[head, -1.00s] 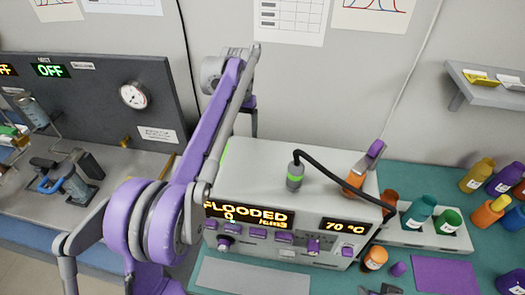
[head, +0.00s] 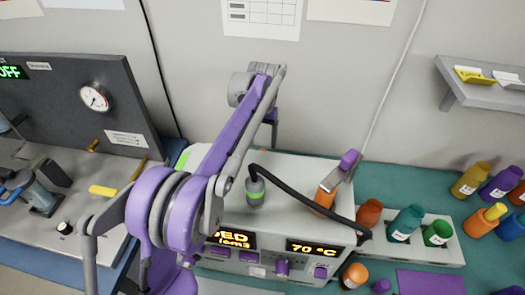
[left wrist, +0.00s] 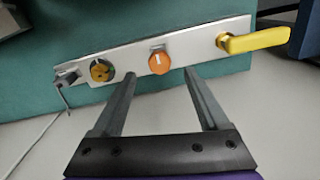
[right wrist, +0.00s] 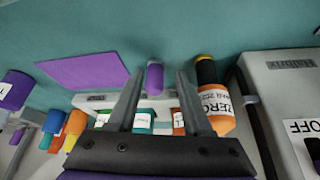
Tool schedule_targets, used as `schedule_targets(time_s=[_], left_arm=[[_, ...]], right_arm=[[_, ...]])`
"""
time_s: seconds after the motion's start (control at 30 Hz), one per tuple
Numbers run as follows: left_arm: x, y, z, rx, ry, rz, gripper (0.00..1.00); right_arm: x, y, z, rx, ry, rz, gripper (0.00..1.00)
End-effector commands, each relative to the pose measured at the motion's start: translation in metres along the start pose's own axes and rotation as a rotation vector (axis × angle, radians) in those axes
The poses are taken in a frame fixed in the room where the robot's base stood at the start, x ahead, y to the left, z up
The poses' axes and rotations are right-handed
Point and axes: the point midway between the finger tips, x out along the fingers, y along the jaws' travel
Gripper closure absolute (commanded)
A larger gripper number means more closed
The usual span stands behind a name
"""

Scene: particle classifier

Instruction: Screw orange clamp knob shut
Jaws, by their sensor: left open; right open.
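The orange clamp knob (left wrist: 159,62) is round with a white mark and sits on a pale metal plate (left wrist: 205,48) in the left wrist view. My left gripper (left wrist: 160,73) is open, its fingers pointing toward the plate on either side below the knob, with nothing held. Whether the fingers touch the plate I cannot tell.
On the plate, a yellow lever (left wrist: 255,40) lies right of the knob and a dark-and-brass fitting (left wrist: 102,70) left. A black cable (head: 310,195) arches over the instrument. Several bottles stand right, including a teal one (head: 405,224). A purple pad (right wrist: 85,70) lies on the bench.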

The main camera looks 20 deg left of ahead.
Motion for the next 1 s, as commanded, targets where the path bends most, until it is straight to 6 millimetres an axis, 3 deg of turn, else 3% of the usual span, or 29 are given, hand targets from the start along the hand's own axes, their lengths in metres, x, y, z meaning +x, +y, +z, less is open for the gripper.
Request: schedule_targets(time_s=[0.1,0.3,0.7,1.0], left_arm=[[0.024,0.000,0.000,0.000,0.000,0.000,0.23],[0.049,0.000,0.000,0.000,0.000,0.000,0.23],[0.056,0.000,0.000,0.000,0.000,0.000,0.23],[0.056,0.000,0.000,0.000,0.000,0.000,0.77]], right_arm=[[0.002,0.000,0.002,0.000,-0.001,0.000,0.50],[0.004,0.000,0.003,0.000,-0.002,0.000,0.50],[0.004,0.000,0.003,0.000,-0.002,0.000,0.50],[0.004,0.000,0.003,0.000,-0.002,0.000,0.50]])
